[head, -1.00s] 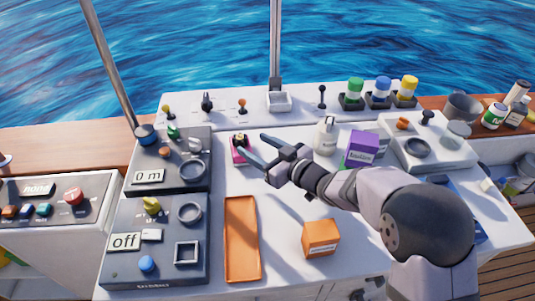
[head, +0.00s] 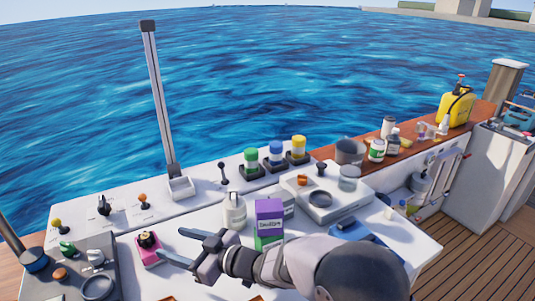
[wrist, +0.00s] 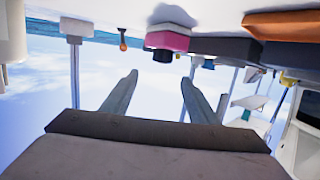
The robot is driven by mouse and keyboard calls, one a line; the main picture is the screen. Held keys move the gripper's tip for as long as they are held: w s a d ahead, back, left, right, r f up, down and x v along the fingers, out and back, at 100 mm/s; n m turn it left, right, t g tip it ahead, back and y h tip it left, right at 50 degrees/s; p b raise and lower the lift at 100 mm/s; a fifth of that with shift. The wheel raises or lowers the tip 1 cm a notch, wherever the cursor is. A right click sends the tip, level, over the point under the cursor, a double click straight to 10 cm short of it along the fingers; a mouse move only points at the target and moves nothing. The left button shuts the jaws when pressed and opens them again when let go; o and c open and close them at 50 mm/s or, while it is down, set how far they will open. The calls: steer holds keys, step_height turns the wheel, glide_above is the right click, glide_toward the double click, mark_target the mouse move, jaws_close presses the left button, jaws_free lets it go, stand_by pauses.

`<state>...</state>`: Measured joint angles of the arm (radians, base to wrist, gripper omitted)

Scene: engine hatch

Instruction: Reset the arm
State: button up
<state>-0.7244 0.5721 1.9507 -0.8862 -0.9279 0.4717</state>
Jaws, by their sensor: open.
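My gripper (head: 190,247) is open and empty above the white counter, with its two fingers spread apart. In the head view it points left, close to a pink-based block with a dark knob (head: 147,245). In the wrist view the fingers (wrist: 158,92) are wide apart with nothing between them. The wrist picture is upside down, and the pink block (wrist: 167,41) shows beyond the fingers. My arm covers the counter's front middle in the head view.
A purple and green box stack (head: 268,222) and a white bottle (head: 235,211) stand right behind my gripper. Green (head: 251,162), blue (head: 276,152) and yellow (head: 298,148) capped jars stand at the back. A tall post (head: 160,100) rises behind the counter. A dark panel (head: 78,285) lies at left.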

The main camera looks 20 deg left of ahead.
steer(key=w+d+r+m+t+h+p, duration=0.25)
steer(key=w+d+r+t+p, duration=0.35)
steer(key=w+d+r, duration=0.6)
steer(key=w+d+r+m+t+h+p, duration=0.1)
steer(key=w+d+m+t+h, duration=0.45)
steer(key=d, duration=0.95)
steer(key=s+d+f+m+g+h, duration=0.2)
steer(key=s+d+f, duration=0.2)
steer(key=d, duration=0.2)
steer(key=s+d+f+m+g+h, duration=0.1)
steer(key=s+d+f+g+h, duration=0.1)
steer(key=d+f, duration=0.3)
steer(key=s+d+f+m+g+h, duration=0.2)
steer(key=s+d+f+g+h, duration=0.1)
steer(key=d, duration=0.5)
steer(key=shift+s+d+f+m+g, duration=0.2)
steer(key=shift+s+f, duration=0.15)
steer(key=shift+s, duration=0.3)
steer(key=shift+s+d+f+m+g, duration=0.15)
steer(key=shift+s+f, duration=0.2)
steer(key=shift+s, duration=0.3)
steer(key=s+d+f+m+g, duration=0.1)
steer(key=s+d+f+g, duration=0.1)
steer(key=s, duration=0.6)
steer(key=s+d+f+m+g, duration=0.1)
steer(key=s+g, duration=0.3)
steer(key=s, duration=0.5)
steer(key=shift+s+d+f+h+b, duration=0.3)
steer(key=shift+d+f+b, duration=0.1)
steer(key=shift+f, duration=0.3)
